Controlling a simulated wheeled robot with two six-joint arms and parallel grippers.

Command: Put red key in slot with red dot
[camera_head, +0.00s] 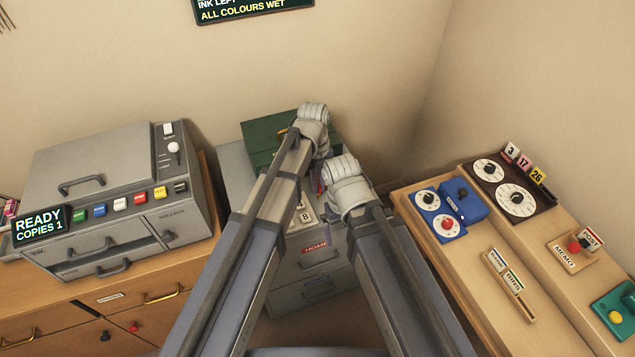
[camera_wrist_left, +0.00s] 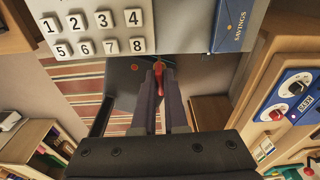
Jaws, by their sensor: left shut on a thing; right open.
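My left gripper (camera_head: 322,150) is at the grey cabinet, its jaws mostly hidden by my wrist in the head view. In the left wrist view its fingers (camera_wrist_left: 160,90) are shut on the red key (camera_wrist_left: 160,73), which shows at their tips. An orange-red dot (camera_wrist_left: 134,67) shows on a dark surface just left of the key. No slot can be made out beside it. My right gripper (camera_head: 345,190) is lower and to the right, open, with its fingers largely hidden by its wrist.
White number tiles (camera_wrist_left: 100,32) and a blue SAVINGS piece (camera_wrist_left: 233,25) are close above the left fingers. A copier (camera_head: 95,190) on a wooden desk stands left. A right-hand desk (camera_head: 470,262) carries dials. A dark green box (camera_head: 262,140) tops the cabinet.

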